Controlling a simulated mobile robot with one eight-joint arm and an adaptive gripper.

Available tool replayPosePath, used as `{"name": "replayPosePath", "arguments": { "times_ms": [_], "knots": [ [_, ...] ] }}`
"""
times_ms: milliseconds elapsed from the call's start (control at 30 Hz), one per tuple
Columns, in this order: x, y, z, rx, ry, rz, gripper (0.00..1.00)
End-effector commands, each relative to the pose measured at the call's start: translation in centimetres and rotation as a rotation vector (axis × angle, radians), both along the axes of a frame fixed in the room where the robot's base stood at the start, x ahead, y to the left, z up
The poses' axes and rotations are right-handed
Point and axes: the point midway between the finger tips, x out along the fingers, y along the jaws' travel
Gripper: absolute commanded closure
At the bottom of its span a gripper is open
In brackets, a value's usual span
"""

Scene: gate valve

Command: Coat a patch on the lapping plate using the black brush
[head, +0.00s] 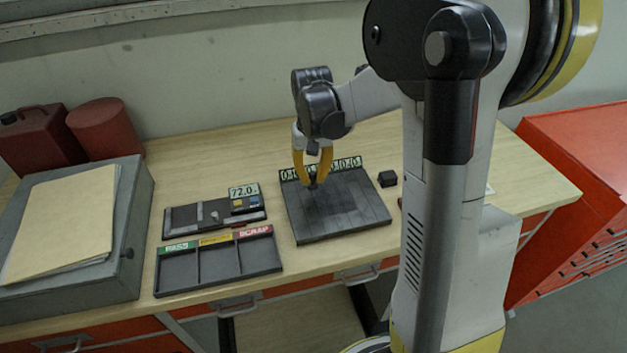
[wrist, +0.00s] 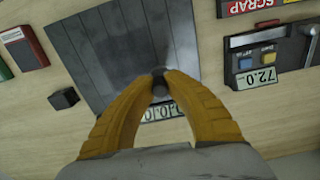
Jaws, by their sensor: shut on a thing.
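The lapping plate (head: 345,215) is a dark grey square slab on the wooden bench, with a darker patch around its middle and a number strip (head: 347,165) along its back edge. It also shows in the wrist view (wrist: 85,50). My gripper (head: 313,178) is over the back left part of the plate, pointing down. Its yellow fingers are shut on a small dark thing, likely the black brush (wrist: 160,82), seen end-on in the wrist view. Most of the brush is hidden by the fingers. I cannot tell whether its tip touches the plate.
A small black block (head: 387,178) sits right of the plate. To the left are a sorting tray (head: 218,262) with PASS and SCRAP labels and a gauge board reading 72.0 (head: 214,213). A grey box (head: 120,240) with folders, a red can (head: 40,140) and a red cylinder (head: 105,128) stand further left.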

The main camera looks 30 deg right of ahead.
Motion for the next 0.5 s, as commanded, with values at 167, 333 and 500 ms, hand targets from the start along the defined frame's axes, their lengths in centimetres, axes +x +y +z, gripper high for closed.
{"name": "replayPosePath", "arguments": {
  "times_ms": [167,333,500],
  "knots": [
    [0.2,0.1,1.9,0.0,0.0,0.001,1.0],
    [0.4,0.1,3.3,0.0,0.0,0.002,1.0],
    [0.5,0.1,3.8,0.0,0.0,0.002,1.0]
  ]
}}
